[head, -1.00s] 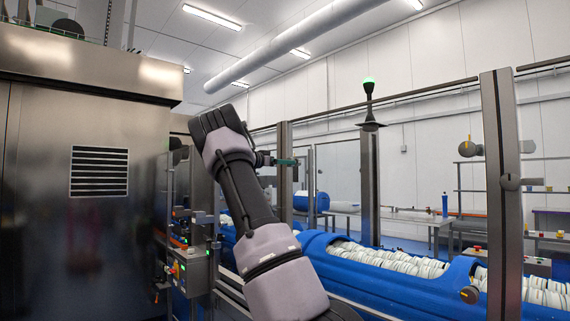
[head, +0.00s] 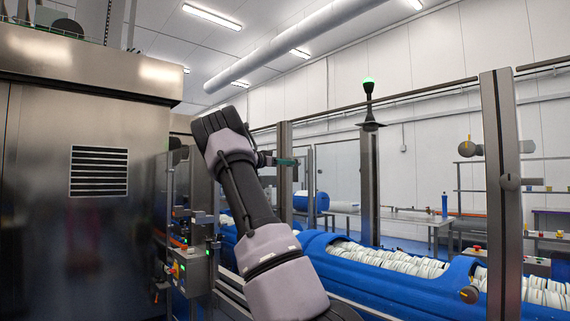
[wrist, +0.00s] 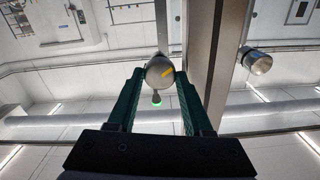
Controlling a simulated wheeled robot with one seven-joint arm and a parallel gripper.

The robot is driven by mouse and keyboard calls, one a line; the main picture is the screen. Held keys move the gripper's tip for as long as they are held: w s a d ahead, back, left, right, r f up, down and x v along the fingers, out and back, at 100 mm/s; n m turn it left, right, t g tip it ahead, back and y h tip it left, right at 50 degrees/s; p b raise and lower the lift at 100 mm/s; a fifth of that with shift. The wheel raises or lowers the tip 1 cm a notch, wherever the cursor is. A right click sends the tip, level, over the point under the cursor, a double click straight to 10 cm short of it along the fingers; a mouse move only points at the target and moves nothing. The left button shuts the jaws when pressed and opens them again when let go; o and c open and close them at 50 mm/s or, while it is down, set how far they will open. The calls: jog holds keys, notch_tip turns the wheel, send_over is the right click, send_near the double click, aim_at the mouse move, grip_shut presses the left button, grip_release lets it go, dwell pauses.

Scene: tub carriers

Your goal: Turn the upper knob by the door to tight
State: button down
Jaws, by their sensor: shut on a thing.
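My gripper (wrist: 158,80) points away from the camera, its two green fingers closed on a round grey knob (wrist: 160,70). In the head view my gripper (head: 287,162) is seen side-on at a steel post (head: 285,210), and the held knob cannot be made out there. A second round knob (wrist: 258,62) is on the other side of the post in the wrist view, apart from the fingers.
A steel cabinet (head: 60,210) fills the left, with a control box (head: 190,270) beside it. A blue carrier (head: 350,270) filled with pale discs runs along the right. Another post (head: 500,220) stands at far right. A green-lit beacon (head: 369,85) stands above the middle post.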

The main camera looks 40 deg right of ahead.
jog(key=m, duration=2.5)
jog(key=shift+f, duration=0.15)
dwell(0.5)
jog(key=shift+c, duration=1.5)
grip_release()
jog(key=a, duration=1)
jog(key=shift+s+a, duration=0.4)
jog(key=shift+s, duration=0.05)
